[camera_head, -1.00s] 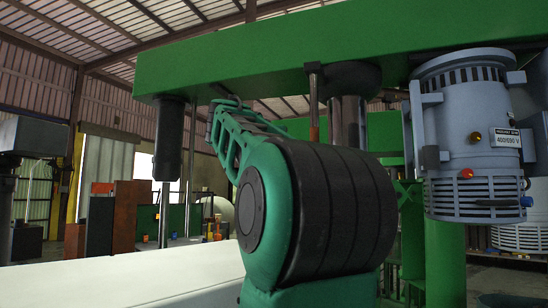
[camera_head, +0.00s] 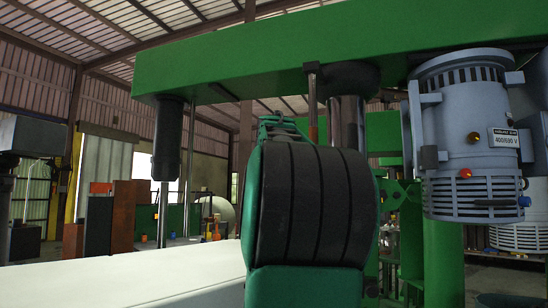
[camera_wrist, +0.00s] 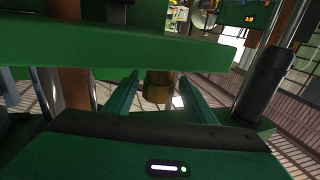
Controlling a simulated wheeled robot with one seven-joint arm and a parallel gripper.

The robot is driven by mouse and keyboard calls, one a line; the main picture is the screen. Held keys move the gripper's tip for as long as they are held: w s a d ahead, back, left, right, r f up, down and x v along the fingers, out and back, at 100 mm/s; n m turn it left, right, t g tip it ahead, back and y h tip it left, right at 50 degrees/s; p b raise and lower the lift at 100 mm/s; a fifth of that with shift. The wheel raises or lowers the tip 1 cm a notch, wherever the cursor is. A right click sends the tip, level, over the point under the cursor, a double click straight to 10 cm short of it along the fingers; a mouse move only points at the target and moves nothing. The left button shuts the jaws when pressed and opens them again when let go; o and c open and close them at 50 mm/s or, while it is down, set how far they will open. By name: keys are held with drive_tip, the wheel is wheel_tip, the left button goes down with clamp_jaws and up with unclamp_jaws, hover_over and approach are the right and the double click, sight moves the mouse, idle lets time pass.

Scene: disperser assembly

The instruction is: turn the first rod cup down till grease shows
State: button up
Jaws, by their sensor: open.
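In the wrist view, a brass-coloured cup (camera_wrist: 157,92) hangs just below the edge of a green beam (camera_wrist: 120,48). My gripper (camera_wrist: 158,84) is open, with one green finger on each side of the cup. Gaps show between the cup and both fingers, and no contact is visible. The cup's upper part is hidden by the beam, and I see no grease on it. In the head view, my green and black arm covers the middle and hides my gripper. A thin rod (camera_head: 312,95) with a reddish-brown lower part hangs from the beam there.
A grey-blue motor (camera_head: 468,140) stands close to the right of my arm in the head view. A dark cylinder (camera_head: 168,140) hangs from the beam's left end. A thick shiny column (camera_head: 347,115) is beside the thin rod. A white surface (camera_head: 130,280) lies at lower left.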

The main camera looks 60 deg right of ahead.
drive_tip(key=shift+x, duration=1.55)
drive_tip(key=shift+c, duration=0.6)
drive_tip(key=c, duration=0.9)
drive_tip(key=shift+g, duration=0.4)
drive_tip(key=m+g, duration=0.2)
drive_tip(key=s+m+g+h, duration=0.1)
drive_tip(key=m+g, duration=0.1)
drive_tip(key=g, duration=0.1)
drive_tip(key=shift+d+g, duration=0.15)
drive_tip(key=shift+g, duration=0.15)
drive_tip(key=shift+s+m+g, duration=0.35)
drive_tip(key=shift+m+g, duration=0.45)
drive_tip(key=shift+g, duration=0.35)
drive_tip(key=shift+s+m+g, duration=0.3)
drive_tip(key=shift+m+g, duration=0.5)
drive_tip(key=shift+g, duration=0.35)
drive_tip(key=shift+r, duration=0.1)
